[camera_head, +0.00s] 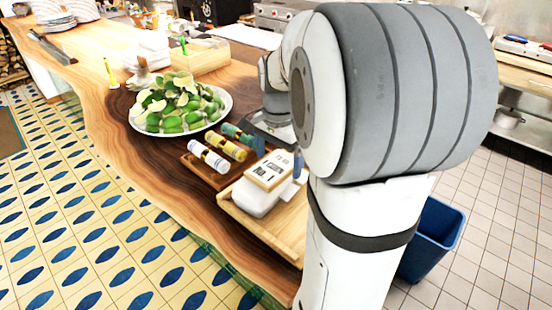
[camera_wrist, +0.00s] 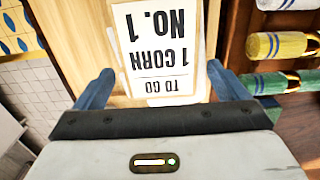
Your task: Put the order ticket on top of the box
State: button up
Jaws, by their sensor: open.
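The order ticket (camera_head: 270,170), a pale card with black print, lies on top of the white box (camera_head: 257,201) in the head view. In the wrist view the ticket (camera_wrist: 155,55) reads "TO GO 1 CORN NO. 1", upside down. My gripper (camera_wrist: 160,85) is open, its blue fingers apart on either side of the ticket's near end. In the head view my gripper (camera_head: 279,154) is just beyond the ticket, and my arm hides part of it. I cannot tell whether the fingers touch the ticket.
The box is on a light wooden board (camera_head: 280,226) near the counter's edge. Beside it a dark tray (camera_head: 207,172) holds several coloured rolls. A white plate (camera_head: 139,127) of green and pale pieces is further left. A blue bin (camera_head: 431,240) stands on the floor at right.

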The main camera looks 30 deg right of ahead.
aim_at(278, 164)
notch_tip(278, 164, up, 11)
jog(key=s+a+f+n+t, duration=0.3)
jog(key=s+a+f+n, duration=0.9)
jog(key=n, duration=0.2)
jog(key=shift+s+a, duration=0.2)
jog(key=shift+a, duration=0.1)
dwell(0.6)
